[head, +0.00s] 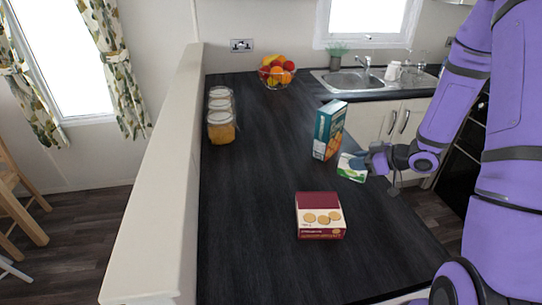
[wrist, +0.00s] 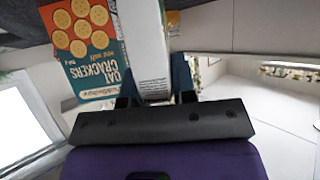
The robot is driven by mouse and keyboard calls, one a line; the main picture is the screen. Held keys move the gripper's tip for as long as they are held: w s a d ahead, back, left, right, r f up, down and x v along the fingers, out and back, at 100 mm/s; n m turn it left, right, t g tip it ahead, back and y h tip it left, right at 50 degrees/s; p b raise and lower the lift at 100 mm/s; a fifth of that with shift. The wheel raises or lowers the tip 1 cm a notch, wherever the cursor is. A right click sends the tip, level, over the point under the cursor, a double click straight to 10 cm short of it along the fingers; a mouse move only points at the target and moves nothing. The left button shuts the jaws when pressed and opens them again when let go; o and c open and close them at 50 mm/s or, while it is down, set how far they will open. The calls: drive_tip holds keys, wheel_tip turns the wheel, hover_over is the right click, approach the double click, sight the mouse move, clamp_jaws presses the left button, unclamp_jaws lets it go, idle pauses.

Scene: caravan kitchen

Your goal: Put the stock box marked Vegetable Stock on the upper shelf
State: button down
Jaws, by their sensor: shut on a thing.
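My gripper (head: 367,162) is shut on a small white and green box (head: 351,168) near the right edge of the dark counter. In the wrist view my two fingertips (wrist: 155,82) are on either side of this box (wrist: 146,42), whose plain white side with small print faces the camera. Its name is not readable in either view, so I cannot tell if it says Vegetable Stock. Whether the box touches the counter is not clear. No upper shelf can be made out in these views.
A teal oat crackers box (head: 328,131) stands upright close beside the held box, also in the wrist view (wrist: 85,48). A red and cream biscuit box (head: 319,216) lies nearer. Jars (head: 221,125) and a fruit bowl (head: 277,75) stand farther back. The counter's left middle (head: 250,170) is clear.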

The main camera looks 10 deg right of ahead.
drive_tip(key=shift+w+a+r+x, duration=0.15)
drive_tip(key=shift+a+r+x, duration=0.3)
drive_tip(key=shift+x, duration=2.4)
drive_tip(key=shift+w+a+r+x, duration=0.15)
drive_tip(key=shift+r+x, duration=0.5)
drive_tip(key=shift+x, duration=2.2)
drive_tip(key=shift+w+a+r+x, duration=0.1)
drive_tip(key=shift+a+r+x, duration=0.35)
drive_tip(key=shift+x, duration=2.4)
drive_tip(key=shift+s+d, duration=0.1)
drive_tip(key=shift+d, duration=0.05)
drive_tip(key=c, duration=0.9)
unclamp_jaws()
